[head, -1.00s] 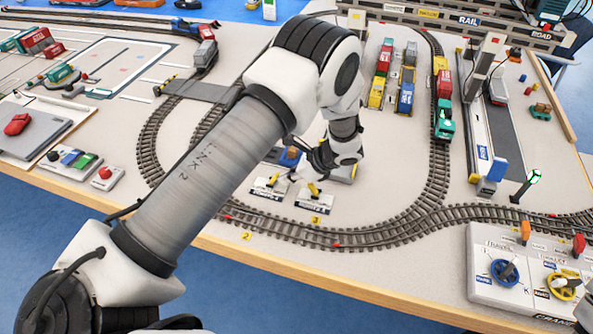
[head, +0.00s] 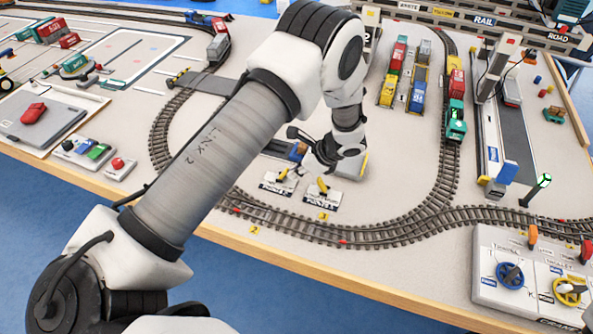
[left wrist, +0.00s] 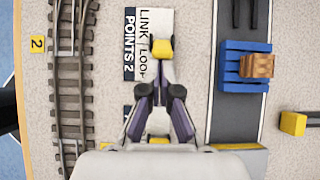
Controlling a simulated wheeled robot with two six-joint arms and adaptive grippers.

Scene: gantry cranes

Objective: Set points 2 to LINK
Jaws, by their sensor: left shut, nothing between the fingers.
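The points 2 plate (left wrist: 133,50) reads LINK and LOOP in the left wrist view, with LINK at the upper end. Its yellow lever handle (left wrist: 161,48) stands beside the LOOP word. In the head view this plate (head: 272,187) is the left one of two, with its yellow handle (head: 283,174). My left gripper (left wrist: 160,80) is shut and empty, its tips close to the handle; I cannot tell whether they touch. In the head view the left gripper (head: 304,166) hangs low over the plates. My right gripper is not in view.
The neighbouring lever plate (head: 320,205) stands just right, partly under my gripper in the wrist view. Curved track (head: 300,232) runs in front. A blue block with a brown load (left wrist: 245,66) lies on a dark strip close by. A yellow block (left wrist: 293,123) is near.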

